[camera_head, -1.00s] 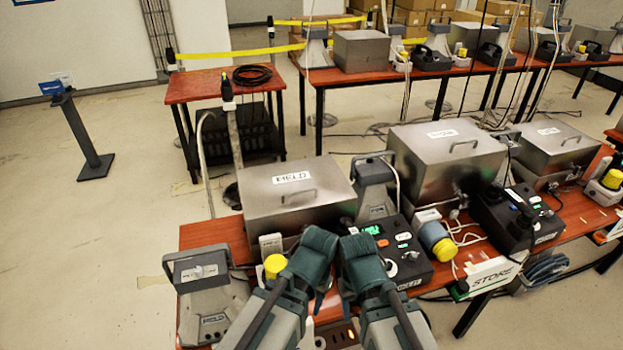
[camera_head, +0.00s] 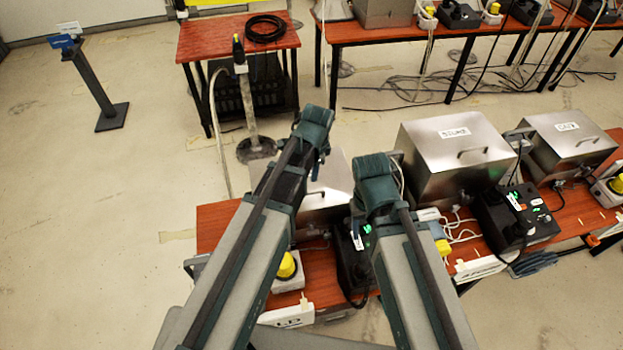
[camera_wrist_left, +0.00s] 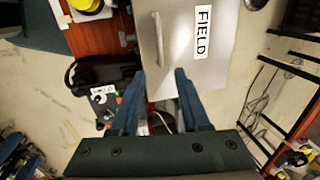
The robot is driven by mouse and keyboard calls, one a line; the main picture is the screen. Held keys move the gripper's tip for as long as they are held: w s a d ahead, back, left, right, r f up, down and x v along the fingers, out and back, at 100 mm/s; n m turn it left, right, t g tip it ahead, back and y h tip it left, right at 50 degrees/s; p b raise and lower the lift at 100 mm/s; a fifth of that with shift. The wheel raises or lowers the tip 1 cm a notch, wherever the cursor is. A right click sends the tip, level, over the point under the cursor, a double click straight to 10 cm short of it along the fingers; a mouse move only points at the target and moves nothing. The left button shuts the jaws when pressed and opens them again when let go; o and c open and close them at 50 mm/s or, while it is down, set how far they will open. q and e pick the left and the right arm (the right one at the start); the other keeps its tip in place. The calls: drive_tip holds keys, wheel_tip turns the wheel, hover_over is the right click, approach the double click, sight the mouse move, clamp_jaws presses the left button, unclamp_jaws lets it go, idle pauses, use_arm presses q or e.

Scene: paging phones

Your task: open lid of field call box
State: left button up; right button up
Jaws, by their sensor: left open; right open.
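The field call box (camera_head: 333,180) is a silver metal box, partly hidden behind my arms in the head view. Its lid looks closed. In the left wrist view its lid (camera_wrist_left: 222,72) carries a "FIELD" label and a bar handle (camera_wrist_left: 158,42). My left gripper (camera_head: 316,135) is above the box. In the left wrist view its open, empty fingers (camera_wrist_left: 160,74) point toward the handle's near end, apart from it. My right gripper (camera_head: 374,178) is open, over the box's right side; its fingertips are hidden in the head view.
A second silver box (camera_head: 455,160) and a third (camera_head: 570,140) stand to the right on the same red table. A black phone unit (camera_head: 352,262) and a yellow-topped device (camera_head: 287,268) sit in front of the field box. A small table (camera_head: 215,40) stands behind.

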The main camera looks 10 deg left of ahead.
sight(310, 194)
use_arm(q)
drive_tip(key=shift+f, duration=0.15)
drive_tip(key=f+b, duration=0.4)
drive_tip(key=w+f+b, duration=0.1)
drive_tip(key=f+b, duration=0.4)
drive_tip(key=w+a+f+b, duration=0.1)
drive_tip(key=f+b, duration=0.3)
drive_tip(key=shift+w+f+b, duration=0.2)
drive_tip(key=shift+b, duration=0.15)
drive_tip(key=shift+r, duration=0.1)
clamp_jaws()
idle(1.0)
